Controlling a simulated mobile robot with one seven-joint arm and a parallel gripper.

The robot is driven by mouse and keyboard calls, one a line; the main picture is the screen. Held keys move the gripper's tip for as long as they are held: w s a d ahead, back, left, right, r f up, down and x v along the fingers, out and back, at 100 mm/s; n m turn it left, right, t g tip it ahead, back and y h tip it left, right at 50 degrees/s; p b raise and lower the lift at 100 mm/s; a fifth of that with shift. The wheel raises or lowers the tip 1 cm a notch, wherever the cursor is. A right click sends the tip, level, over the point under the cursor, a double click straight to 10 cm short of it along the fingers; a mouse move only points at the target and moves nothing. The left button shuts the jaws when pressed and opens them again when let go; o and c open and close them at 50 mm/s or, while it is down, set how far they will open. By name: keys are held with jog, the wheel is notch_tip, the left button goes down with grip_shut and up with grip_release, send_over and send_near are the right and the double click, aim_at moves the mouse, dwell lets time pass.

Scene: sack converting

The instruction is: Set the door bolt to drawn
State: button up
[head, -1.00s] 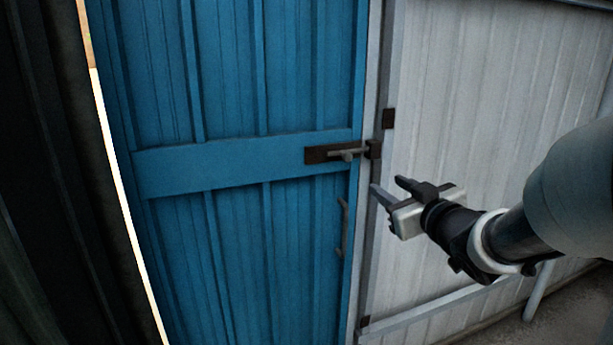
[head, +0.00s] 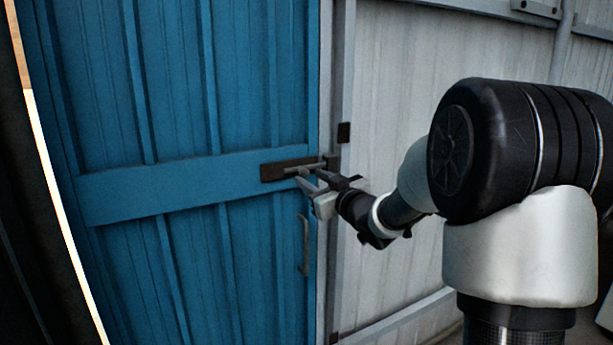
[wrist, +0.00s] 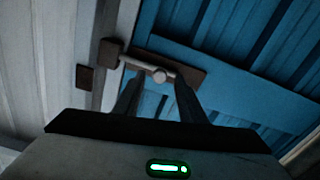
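The door bolt (head: 298,168) is a grey rod on a dark brown plate, fixed to the middle rail of the blue door (head: 175,100). The rod reaches right into the brown keeper (head: 331,161) on the frame. In the wrist view the bolt rod (wrist: 140,67) shows with its round knob (wrist: 160,75) end-on. My gripper (head: 308,180) is just in front of the bolt in the head view. In the wrist view its two fingers (wrist: 158,95) are apart, one either side below the knob, with nothing held. Whether a finger touches the bolt I cannot tell.
A grey pull handle (head: 305,245) is on the door below the bolt. A pale corrugated wall (head: 400,90) and a grey post (head: 338,90) stand right of the door.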

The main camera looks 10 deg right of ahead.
aim_at(306, 175)
jog(key=shift+x, duration=1.55)
jog(key=shift+c, duration=0.2)
grip_shut()
